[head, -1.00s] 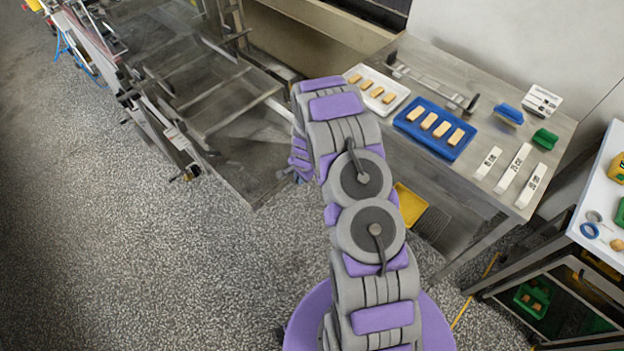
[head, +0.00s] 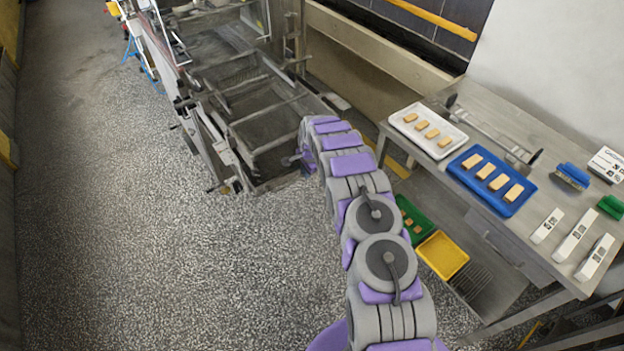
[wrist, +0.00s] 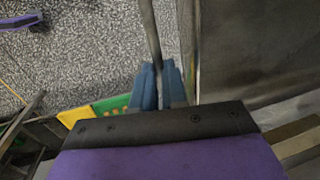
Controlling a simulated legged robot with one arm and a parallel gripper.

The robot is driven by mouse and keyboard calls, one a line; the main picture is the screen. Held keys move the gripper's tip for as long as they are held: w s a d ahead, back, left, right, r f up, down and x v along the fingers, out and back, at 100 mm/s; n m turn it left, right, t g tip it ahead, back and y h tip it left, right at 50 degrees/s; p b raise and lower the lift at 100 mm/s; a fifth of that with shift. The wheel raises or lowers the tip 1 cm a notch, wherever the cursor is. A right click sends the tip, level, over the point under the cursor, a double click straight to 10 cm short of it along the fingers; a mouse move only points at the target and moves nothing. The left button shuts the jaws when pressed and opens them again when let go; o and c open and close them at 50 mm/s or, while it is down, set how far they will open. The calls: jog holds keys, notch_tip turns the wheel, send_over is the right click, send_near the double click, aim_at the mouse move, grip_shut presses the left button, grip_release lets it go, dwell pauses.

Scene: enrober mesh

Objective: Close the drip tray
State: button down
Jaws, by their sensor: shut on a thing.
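The drip tray (head: 283,178) is a flat grey metal tray low at the near end of the enrober frame, and part of it sticks out at floor level. In the wrist view the tray (wrist: 245,55) fills the right side, with its bright front edge running up and down. A thin metal handle bar (wrist: 150,30) stands just left of that edge. My gripper (wrist: 164,82) has its blue fingers shut on this bar. In the head view my arm reaches to the tray's near right corner, and the fingertips are hard to make out.
The enrober frame (head: 250,95) stands at the back left. A steel table on the right holds a white tray (head: 455,140) and a blue tray (head: 485,205) of bars. Green (head: 408,212) and yellow (head: 436,262) trays sit beneath it. Speckled floor at left is clear.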

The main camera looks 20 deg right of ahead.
jog(key=shift+w+a, duration=0.25)
jog(key=shift+w, duration=0.35)
jog(key=shift+w+a, duration=0.2)
jog(key=shift+w, duration=0.35)
jog(key=shift+w+r, duration=0.1)
jog(key=c, duration=1.2)
grip_release()
jog(key=shift+w, duration=0.1)
jog(key=shift+o, duration=0.2)
